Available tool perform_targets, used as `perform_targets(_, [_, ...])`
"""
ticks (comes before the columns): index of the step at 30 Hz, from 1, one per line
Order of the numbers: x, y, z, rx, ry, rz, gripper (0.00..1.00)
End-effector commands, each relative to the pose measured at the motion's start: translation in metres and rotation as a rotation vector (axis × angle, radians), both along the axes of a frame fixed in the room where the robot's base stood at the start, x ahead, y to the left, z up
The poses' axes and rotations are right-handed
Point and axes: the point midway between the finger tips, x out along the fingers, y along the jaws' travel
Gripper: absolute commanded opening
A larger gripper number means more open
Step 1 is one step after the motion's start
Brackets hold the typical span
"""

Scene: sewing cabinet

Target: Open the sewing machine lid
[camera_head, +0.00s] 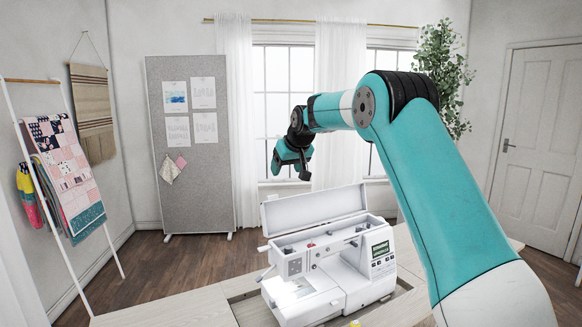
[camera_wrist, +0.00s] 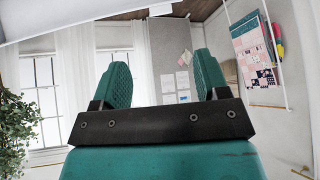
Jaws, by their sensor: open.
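The white sewing machine (camera_head: 325,270) stands on the wooden table in the head view. Its lid (camera_head: 314,208) is raised at the back, standing up on its hinge, and the top compartment shows its inner parts. My gripper (camera_head: 290,168) hangs above and behind the lid, a little to its left, apart from it in the picture. In the wrist view the two green fingers of my gripper (camera_wrist: 160,85) are spread with nothing between them. A white edge (camera_wrist: 90,18) crosses the top of the wrist view; I cannot tell for sure what it is.
The light wooden table (camera_head: 180,308) has free room left of the machine. A grey pinboard (camera_head: 190,130) and curtained windows stand behind. A ladder rack with quilts (camera_head: 65,170) is at the left, a plant (camera_head: 443,75) and a door (camera_head: 540,150) at the right.

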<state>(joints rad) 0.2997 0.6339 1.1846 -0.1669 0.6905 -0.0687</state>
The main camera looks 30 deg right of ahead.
Motion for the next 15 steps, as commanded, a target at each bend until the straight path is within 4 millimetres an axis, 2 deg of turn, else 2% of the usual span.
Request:
perform_targets(6, [-0.019, 0.001, 0.025, 0.001, -0.001, -0.001, 0.68])
perform_targets(15, [-0.024, 0.002, 0.032, 0.001, 0.001, -0.001, 0.68])
